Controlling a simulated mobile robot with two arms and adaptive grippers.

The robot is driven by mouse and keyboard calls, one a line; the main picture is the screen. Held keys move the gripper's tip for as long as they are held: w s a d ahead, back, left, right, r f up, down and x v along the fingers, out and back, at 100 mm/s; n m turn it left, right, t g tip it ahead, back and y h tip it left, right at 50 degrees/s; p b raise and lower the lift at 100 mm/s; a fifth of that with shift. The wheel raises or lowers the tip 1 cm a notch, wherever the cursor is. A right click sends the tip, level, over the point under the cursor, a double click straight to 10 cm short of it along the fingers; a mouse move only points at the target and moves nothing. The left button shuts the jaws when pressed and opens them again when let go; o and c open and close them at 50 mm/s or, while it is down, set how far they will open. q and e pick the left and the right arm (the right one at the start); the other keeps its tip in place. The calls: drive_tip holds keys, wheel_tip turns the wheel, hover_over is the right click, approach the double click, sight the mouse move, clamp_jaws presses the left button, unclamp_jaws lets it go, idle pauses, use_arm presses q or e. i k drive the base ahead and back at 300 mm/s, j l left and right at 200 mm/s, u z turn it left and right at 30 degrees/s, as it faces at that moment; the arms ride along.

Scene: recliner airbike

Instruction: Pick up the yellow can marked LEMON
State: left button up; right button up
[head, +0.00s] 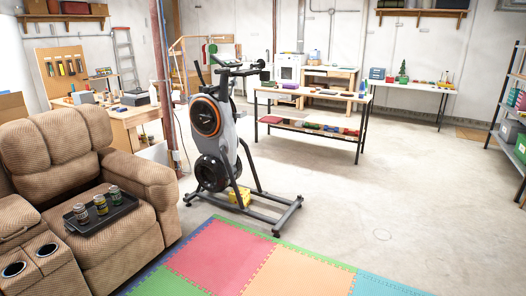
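Three small cans stand upright in a dark tray (118,221) on the seat of the brown recliner (55,195), at the lower left of the head view. The middle can (100,204) looks yellowish. The nearer-left can (80,213) is brownish and the farther-right can (115,194) is greenish. Their markings are too small to read, so I cannot confirm which says LEMON. Neither of my grippers is in view.
Coloured foam mats (235,255) lie on the floor in front. A grey exercise machine (212,150) stands right of the recliner. The recliner's padded arm with two cup holders (28,260) borders the seat. Open concrete floor (400,190) lies to the right.

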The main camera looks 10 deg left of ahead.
sight(101, 206)
drive_tip(key=i+u, duration=0.35)
drive_tip(key=i+l+u, duration=0.7)
drive_tip(key=i, duration=0.15)
drive_tip(key=j, duration=0.1)
